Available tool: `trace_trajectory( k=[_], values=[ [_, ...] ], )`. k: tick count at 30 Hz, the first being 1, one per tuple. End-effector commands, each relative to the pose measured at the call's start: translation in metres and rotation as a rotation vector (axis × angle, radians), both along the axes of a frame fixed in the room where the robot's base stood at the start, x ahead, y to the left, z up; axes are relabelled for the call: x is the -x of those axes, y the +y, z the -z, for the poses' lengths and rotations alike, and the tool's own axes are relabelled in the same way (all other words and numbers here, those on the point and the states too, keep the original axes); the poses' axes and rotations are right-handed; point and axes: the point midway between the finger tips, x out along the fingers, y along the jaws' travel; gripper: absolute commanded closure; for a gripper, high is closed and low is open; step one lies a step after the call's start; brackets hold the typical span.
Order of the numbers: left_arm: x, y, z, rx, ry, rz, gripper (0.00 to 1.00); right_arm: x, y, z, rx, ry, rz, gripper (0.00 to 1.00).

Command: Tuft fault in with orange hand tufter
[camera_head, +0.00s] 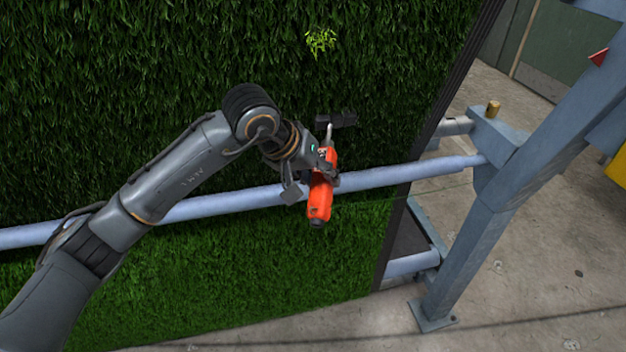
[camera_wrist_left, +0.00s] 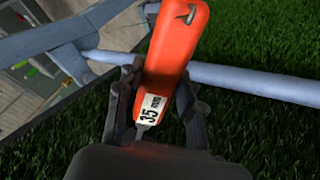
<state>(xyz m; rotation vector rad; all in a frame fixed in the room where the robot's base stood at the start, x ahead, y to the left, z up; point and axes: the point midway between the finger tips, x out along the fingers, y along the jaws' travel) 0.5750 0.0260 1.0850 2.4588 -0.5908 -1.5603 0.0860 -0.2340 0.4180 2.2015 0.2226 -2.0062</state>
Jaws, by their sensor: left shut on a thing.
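The orange hand tufter (camera_head: 320,197) is held in my left gripper (camera_head: 312,180), in front of the turf. Its narrow grey tip points up in the head view, and its dark butt end points down. In the left wrist view the tufter (camera_wrist_left: 177,45) lies between both fingers (camera_wrist_left: 165,105), with a white label reading 35 near its narrow end. A light yellow-green tuft patch (camera_head: 320,41), which looks like the fault, shows on the dark green turf (camera_head: 150,80) above the tufter and apart from it. My right gripper is not in view.
A pale blue roller bar (camera_head: 390,176) crosses in front of the turf, close behind the tufter. A blue-grey steel frame (camera_head: 515,180) stands at the right. A small dark block (camera_head: 343,118) shows near the tufter's tip. Bare concrete floor (camera_head: 520,290) lies at the lower right.

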Motion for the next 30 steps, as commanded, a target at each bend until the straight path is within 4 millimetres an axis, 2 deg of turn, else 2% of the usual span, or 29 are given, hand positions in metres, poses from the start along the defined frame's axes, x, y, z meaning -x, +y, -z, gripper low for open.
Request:
trace_trajectory(
  k=[30],
  values=[
    [-0.011, -0.037, -0.002, 0.004, -0.008, -0.006, 1.0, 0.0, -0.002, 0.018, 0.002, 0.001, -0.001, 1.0]
  ],
)
